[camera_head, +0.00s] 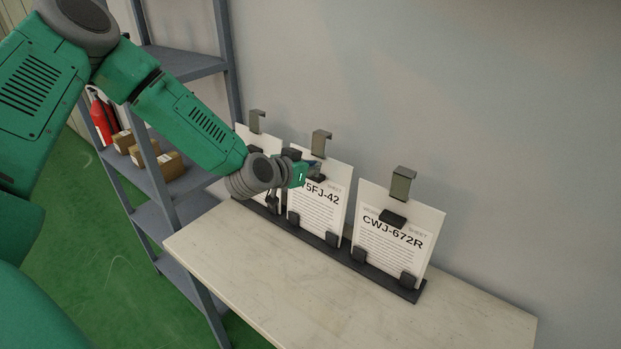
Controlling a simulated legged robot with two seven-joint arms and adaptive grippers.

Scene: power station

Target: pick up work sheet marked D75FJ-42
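The work sheet (319,213) stands in the middle slot of a black rack on the table. Its visible marking reads "5FJ-42"; my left gripper covers the start. A metal hook-shaped handle (321,141) rises at its top. My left gripper (305,171) is in front of the sheet's upper left part, close to the clip below the handle. Its fingers are small and partly hidden, so I cannot tell whether they are open or touch the sheet. My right gripper is not in view.
Sheet CWJ-672R (395,240) stands to the right in the rack (359,264). Another sheet (243,133) on the left is mostly hidden by my arm. The table (255,275) is bare in front. Shelves (170,214) with boxes (170,165) stand at left.

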